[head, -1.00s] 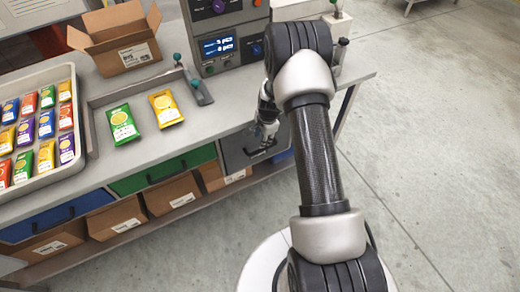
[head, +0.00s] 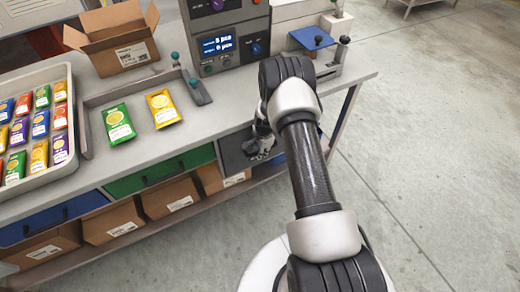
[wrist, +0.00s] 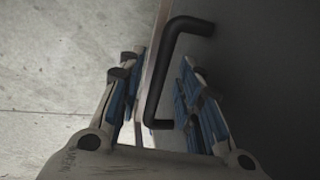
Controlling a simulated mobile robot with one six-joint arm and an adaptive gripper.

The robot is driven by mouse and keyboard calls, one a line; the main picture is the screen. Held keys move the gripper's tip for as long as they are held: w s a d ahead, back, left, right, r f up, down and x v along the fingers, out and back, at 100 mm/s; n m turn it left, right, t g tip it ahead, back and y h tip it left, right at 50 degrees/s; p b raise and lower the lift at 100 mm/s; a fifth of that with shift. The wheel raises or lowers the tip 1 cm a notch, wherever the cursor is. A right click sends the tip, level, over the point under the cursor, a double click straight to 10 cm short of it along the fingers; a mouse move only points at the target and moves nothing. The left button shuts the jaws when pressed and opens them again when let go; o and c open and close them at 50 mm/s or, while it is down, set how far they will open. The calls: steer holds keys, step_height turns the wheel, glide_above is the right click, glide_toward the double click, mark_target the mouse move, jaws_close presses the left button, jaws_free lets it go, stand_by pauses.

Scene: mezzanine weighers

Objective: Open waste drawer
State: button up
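My gripper (wrist: 157,85) is open, with blue-padded fingers on either side of the handle. The handle lies between the fingers, and I see no clear grip on it. In the head view my gripper (head: 262,146) is at the drawer front, partly hidden by my arm.
Green (head: 160,170) and blue (head: 55,217) drawers are to the left. Cardboard boxes (head: 170,196) sit on the shelf below. The worktop holds a tray of packets (head: 70,150), an open carton (head: 115,42) and a weigher (head: 225,35). Floor (head: 430,150) is clear at right.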

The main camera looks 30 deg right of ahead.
jaws_close()
steer(key=shift+s, duration=0.15)
stand_by(0.5)
